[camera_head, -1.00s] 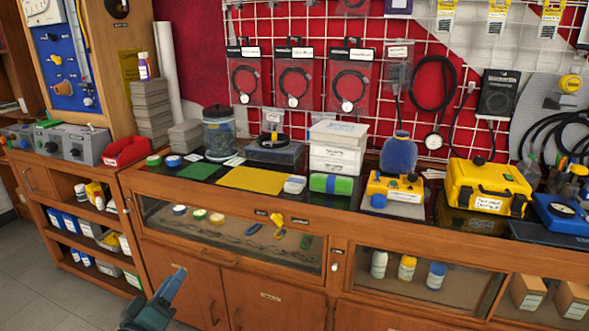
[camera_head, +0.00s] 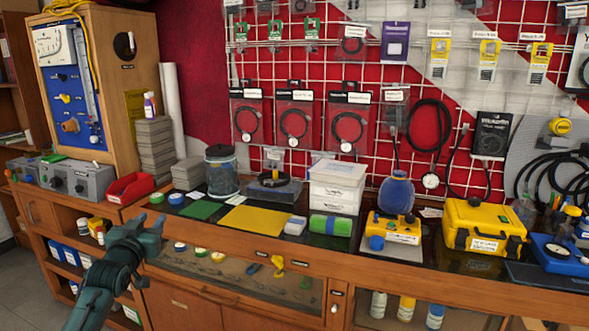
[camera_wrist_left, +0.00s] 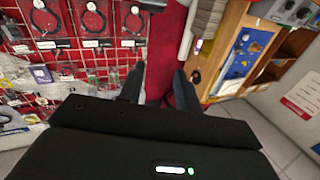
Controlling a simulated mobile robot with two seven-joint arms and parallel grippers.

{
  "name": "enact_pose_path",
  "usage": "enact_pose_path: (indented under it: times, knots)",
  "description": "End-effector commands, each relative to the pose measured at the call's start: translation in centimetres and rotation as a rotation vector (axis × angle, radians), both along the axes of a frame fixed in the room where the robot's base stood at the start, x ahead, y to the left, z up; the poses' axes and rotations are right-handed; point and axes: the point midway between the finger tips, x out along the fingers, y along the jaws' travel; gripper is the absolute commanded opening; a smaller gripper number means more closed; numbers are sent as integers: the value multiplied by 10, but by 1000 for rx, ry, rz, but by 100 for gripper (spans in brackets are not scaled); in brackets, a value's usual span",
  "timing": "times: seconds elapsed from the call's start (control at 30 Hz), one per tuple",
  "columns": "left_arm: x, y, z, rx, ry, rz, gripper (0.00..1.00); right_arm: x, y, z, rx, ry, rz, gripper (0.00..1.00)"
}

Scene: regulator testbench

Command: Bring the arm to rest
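My left gripper (camera_head: 143,225) is raised in front of the wooden cabinet's left part in the head view, with the arm coming up from the bottom left. In the left wrist view its two dark fingers (camera_wrist_left: 158,82) stand apart with nothing between them. It appears to touch nothing. My right gripper shows in neither view.
The wooden cabinet (camera_head: 235,305) runs across the view. On its top are a red bin (camera_head: 130,188), a glass jar (camera_head: 221,170), white boxes (camera_head: 337,185) and yellow cases (camera_head: 484,228). Packaged hoses (camera_head: 295,125) hang on the wire grid behind. Floor shows at bottom left.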

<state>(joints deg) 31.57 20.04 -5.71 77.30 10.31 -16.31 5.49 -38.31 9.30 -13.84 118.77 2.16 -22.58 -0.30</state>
Motion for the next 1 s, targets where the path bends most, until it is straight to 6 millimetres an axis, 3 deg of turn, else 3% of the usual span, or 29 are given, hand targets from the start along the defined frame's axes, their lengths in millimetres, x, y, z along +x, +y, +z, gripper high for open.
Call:
enact_pose_path:
  times: [0.13, 0.37, 0.47, 0.57, 0.7, 0.9, 1.0]
  knots:
    - [-6, 12, -30, 269, 135, 73, 34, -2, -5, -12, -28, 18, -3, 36]
    - [-60, -38, -116, 240, 226, -27, 34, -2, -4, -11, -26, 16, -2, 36]
    - [-94, -63, -156, 223, 279, -75, 34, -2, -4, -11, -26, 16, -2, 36]
    - [-142, -91, -198, 196, 344, -129, 34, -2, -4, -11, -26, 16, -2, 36]
    - [-225, -134, -248, 134, 442, -203, 34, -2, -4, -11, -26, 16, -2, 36]
    - [-335, -178, -279, 31, 567, -270, 34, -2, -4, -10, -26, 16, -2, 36]
    - [-370, -190, -281, -8, 607, -285, 34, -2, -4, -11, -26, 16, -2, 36]
